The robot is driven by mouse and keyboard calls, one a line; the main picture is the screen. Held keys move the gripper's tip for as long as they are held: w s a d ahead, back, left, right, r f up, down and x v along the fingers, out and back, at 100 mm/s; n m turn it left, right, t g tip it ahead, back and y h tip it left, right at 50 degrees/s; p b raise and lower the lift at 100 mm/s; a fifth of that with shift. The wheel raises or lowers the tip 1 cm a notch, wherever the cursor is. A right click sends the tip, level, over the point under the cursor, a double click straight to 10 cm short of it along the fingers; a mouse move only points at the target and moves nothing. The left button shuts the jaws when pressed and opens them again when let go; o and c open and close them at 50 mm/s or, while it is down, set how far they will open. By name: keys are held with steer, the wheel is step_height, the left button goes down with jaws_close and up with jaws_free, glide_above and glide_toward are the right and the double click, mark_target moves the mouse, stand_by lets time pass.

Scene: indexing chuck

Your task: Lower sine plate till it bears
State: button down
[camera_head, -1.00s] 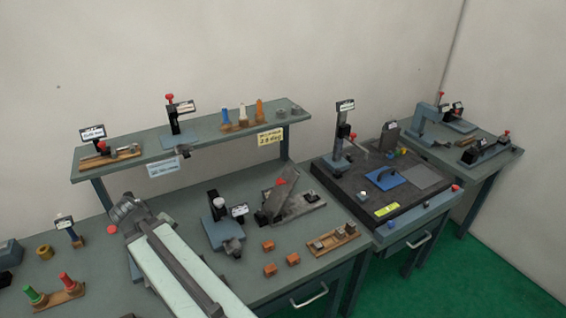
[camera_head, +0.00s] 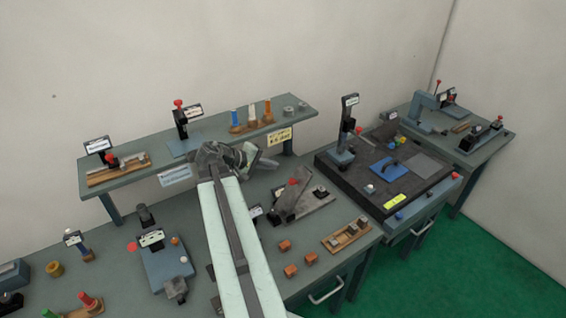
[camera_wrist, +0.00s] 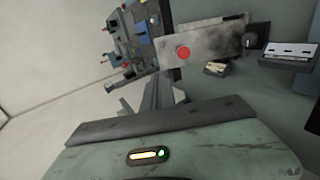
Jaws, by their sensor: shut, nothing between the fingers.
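The sine plate (camera_head: 292,200) is a grey plate with a red knob, tilted over a flat base on the bench in the head view. In the wrist view my fingers (camera_wrist: 159,92) point toward the plate's lower left side. Whether the plate's lower face touches anything is too small to tell.
A raised shelf (camera_head: 225,138) stands behind the plate. Copper-coloured blocks (camera_head: 285,245) and a wooden tray (camera_head: 347,235) lie in front. A black surface plate (camera_head: 420,205) stands to the right. A labelled fixture (camera_head: 165,265) stands on the left. My arm hides part of the bench.

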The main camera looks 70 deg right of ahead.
steer(key=b, duration=0.7)
glide_toward(303, 168)
steer(key=x, duration=0.6)
steer(key=shift+w+a+f, duration=0.1)
steer(key=shift+a+f, duration=0.1)
steer(key=shift+f, duration=0.05)
steer(key=shift+s+d+f+b, duration=0.2)
steer(key=shift+s+d+b, duration=0.1)
steer(key=shift+d, duration=0.1)
steer(key=shift+d, duration=0.1)
